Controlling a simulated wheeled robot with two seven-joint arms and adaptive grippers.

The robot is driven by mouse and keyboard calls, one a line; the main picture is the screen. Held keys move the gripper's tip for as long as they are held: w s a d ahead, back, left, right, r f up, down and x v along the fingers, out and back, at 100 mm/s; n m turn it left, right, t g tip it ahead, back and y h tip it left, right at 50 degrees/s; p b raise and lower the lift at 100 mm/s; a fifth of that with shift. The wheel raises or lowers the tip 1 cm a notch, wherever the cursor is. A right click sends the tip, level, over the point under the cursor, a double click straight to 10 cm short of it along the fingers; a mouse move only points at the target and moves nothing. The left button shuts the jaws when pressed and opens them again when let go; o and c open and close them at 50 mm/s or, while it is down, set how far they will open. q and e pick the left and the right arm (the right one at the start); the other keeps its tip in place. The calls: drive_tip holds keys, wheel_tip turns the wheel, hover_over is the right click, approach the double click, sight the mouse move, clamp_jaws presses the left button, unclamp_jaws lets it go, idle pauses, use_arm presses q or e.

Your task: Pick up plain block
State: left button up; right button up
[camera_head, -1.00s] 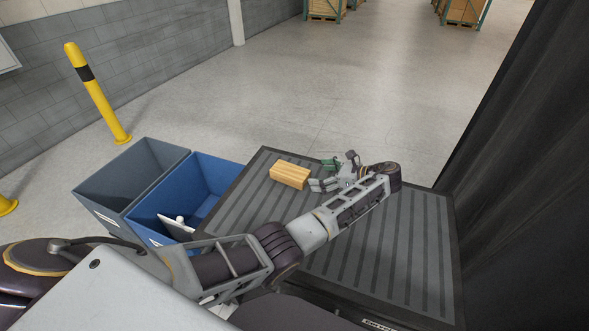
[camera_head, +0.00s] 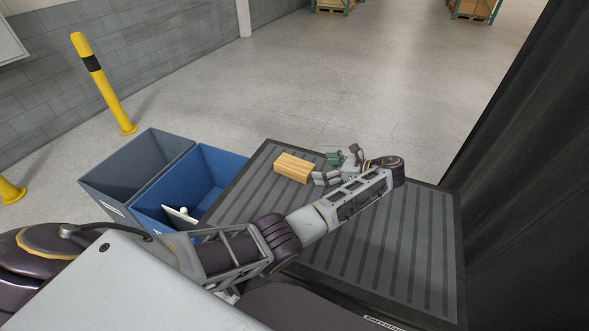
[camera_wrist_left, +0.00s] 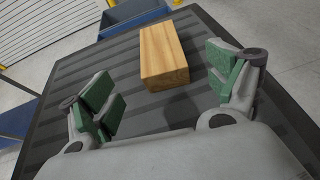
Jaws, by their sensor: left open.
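The plain block (camera_head: 294,168) is a light wooden rectangular block lying on the dark ribbed mat (camera_head: 400,265), near its far left part. In the left wrist view the block (camera_wrist_left: 163,57) lies ahead of the gripper, between the lines of the two green-padded fingers. My left gripper (camera_head: 328,168) is open and empty, just right of the block in the head view. Its fingers (camera_wrist_left: 168,95) are spread wide in the wrist view, and the block appears mostly beyond the fingertips. My right gripper is not in view.
A blue bin (camera_head: 222,163) holding a white object (camera_head: 180,215) stands left of the mat, with a grey bin (camera_head: 150,157) beside it. A yellow post (camera_head: 103,85) stands on the floor behind. A dark curtain-like wall (camera_head: 530,170) borders the right side.

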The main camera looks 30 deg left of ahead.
sight(302, 167)
use_arm(q)
drive_tip(key=shift+b+x, duration=0.65)
drive_tip(key=shift+x, duration=2.5)
drive_tip(key=shift+a, duration=0.1)
drive_tip(key=shift+x, duration=2.55)
drive_tip(key=shift+c, duration=0.5)
drive_tip(key=c, duration=1)
